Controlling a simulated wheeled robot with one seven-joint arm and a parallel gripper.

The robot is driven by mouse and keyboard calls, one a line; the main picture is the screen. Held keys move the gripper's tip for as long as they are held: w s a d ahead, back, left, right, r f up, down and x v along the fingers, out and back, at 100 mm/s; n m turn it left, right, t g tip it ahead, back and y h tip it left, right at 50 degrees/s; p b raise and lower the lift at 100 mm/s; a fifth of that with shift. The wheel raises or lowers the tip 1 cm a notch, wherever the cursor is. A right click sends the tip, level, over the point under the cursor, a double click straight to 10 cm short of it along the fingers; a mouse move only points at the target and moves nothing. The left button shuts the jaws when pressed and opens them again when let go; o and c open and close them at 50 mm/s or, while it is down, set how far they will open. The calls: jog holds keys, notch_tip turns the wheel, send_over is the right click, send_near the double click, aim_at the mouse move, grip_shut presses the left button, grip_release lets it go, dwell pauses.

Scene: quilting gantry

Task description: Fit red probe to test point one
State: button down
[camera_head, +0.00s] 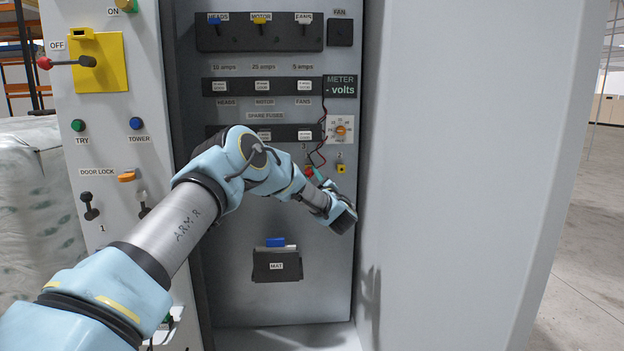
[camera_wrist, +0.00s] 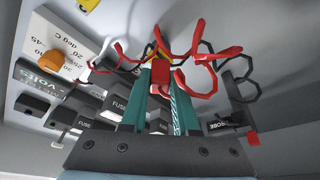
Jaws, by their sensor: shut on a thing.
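My gripper (camera_wrist: 160,80) is shut on the red probe (camera_wrist: 160,76), its teal fingers on either side of it. In the head view my gripper (camera_head: 317,175) is close to the panel, at the right below the meter; a red spot (camera_head: 309,171) shows at its tips, likely the probe. Red and black leads loop around the probe in the wrist view. A yellow test point (camera_head: 341,169) is just right of my gripper; its label is too small to read surely. Test point one cannot be picked out, and the probe's tip is hidden, so contact cannot be told.
The meter display (camera_head: 340,86) reads "- volts". An orange dial (camera_head: 340,129) is below it. Fuse rows (camera_head: 262,86) line the panel to the left. A black holder marked MAT (camera_head: 276,266) is lower down. The grey cabinet wall (camera_head: 450,180) stands close on the right.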

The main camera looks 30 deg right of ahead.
jog(key=shift+w, duration=0.1)
jog(key=c, duration=0.6)
grip_release()
jog(key=v, duration=1.1)
jog(key=shift+b, duration=0.3)
jog(key=shift+w, duration=0.15)
